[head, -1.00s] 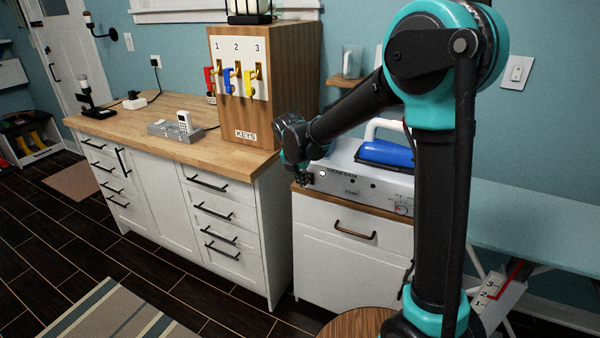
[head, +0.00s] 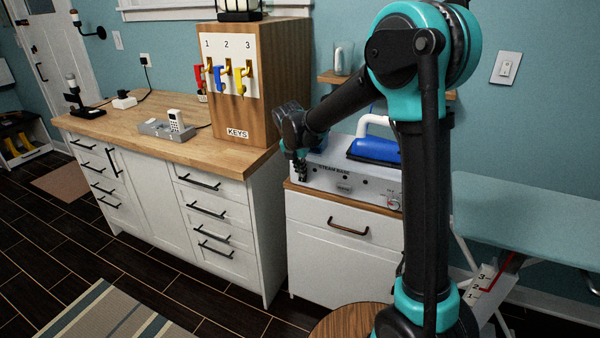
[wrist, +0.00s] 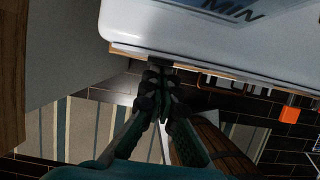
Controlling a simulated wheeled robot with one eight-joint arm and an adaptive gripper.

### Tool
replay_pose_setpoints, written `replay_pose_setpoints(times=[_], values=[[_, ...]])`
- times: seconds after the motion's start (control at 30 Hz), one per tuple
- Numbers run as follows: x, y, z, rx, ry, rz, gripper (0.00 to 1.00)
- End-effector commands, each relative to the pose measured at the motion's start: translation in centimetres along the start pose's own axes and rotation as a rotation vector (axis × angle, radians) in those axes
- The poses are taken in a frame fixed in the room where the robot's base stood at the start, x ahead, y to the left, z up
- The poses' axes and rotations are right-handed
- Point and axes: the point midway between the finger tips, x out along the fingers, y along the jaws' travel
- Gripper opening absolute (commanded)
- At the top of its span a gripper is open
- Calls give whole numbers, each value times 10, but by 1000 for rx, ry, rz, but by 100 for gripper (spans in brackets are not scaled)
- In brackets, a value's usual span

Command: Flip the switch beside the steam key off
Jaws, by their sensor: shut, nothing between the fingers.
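The steam base (head: 345,184) is a pale box on the small white cabinet, with small dark knobs or holes and a red-marked dial (head: 393,200) on its front. My gripper (head: 302,170) is shut and empty, pointing down at the left end of that front. It covers part of the panel, and I cannot make out a switch or key there. In the wrist view my shut fingers (wrist: 160,78) are close to the edge of a white body (wrist: 185,35) lettered "MIN"; touching or apart is unclear.
A blue iron (head: 374,149) sits on the steam base. The wooden key box (head: 262,85) with red, blue and yellow keys stands to the left. A wall switch (head: 507,68) is at the right, above the ironing board (head: 530,220). A round wooden top (head: 338,322) is in front.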

Motion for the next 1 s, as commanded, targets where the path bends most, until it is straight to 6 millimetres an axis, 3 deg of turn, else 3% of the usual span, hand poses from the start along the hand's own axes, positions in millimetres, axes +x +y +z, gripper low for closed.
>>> replay_pose_setpoints(times=[1.0], values=[[-17,2,2,0,-1,1,0]])
